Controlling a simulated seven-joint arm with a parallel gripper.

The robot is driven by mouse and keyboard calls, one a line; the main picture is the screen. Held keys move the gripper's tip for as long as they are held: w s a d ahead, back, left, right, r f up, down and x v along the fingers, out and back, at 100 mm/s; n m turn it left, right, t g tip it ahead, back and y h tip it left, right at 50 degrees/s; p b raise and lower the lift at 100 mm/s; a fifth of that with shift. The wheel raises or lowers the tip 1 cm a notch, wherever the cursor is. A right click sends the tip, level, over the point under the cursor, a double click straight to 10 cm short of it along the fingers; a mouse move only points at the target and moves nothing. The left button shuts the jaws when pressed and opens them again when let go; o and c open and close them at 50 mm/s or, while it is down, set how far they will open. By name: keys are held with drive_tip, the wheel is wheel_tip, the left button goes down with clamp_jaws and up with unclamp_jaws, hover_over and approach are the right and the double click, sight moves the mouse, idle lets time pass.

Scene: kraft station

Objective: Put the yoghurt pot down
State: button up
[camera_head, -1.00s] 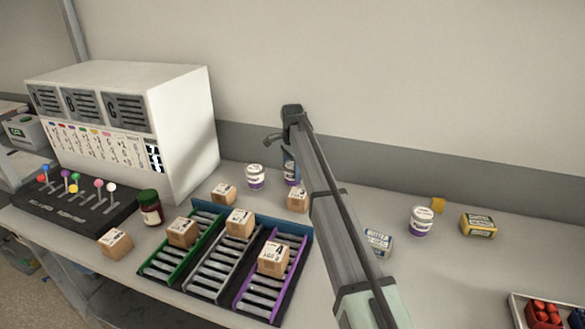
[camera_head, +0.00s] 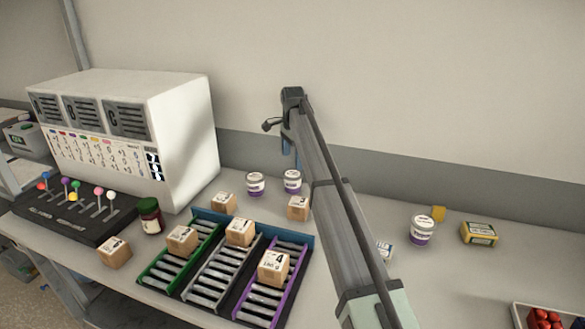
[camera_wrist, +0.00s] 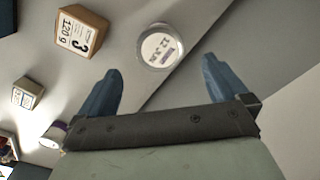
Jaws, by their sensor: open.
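A white yoghurt pot with a purple band (camera_head: 292,182) stands upright on the table behind the sorting lanes. Its round lid (camera_wrist: 160,47) shows in the wrist view, beyond and between the fingertips. My gripper (camera_head: 288,148) is above this pot, apart from it, with its blue fingers pointing down. In the wrist view my gripper (camera_wrist: 160,68) is open and empty. A similar pot (camera_head: 255,184) stands just to the left, and another (camera_head: 422,229) stands farther right.
Small cardboard boxes (camera_head: 298,208) stand near the pots and on the lanes (camera_head: 192,291). A white machine (camera_head: 185,135) and a dark jar (camera_head: 149,215) are to the left. A yellow butter pack (camera_head: 479,234) lies at right. The wall rises close behind.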

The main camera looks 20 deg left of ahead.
drive_tip(key=shift+r, duration=1.9)
idle(0.4)
hover_over(424, 221)
drive_tip(key=shift+n, duration=0.3)
drive_tip(key=f, duration=0.8)
drive_tip(key=shift+w+d+f, duration=0.2)
drive_tip(key=shift+w+d, duration=0.1)
drive_tip(key=shift+w, duration=0.1)
drive_tip(key=shift+s+a+f, duration=0.15)
drive_tip(key=shift+s+f, duration=0.05)
drive_tip(key=shift+f, duration=1.15)
drive_tip(key=shift+s+a+f, duration=0.1)
drive_tip(key=shift+s+f, duration=0.05)
drive_tip(key=shift+f, duration=1.15)
drive_tip(key=shift+c, duration=0.5)
drive_tip(key=c, duration=1)
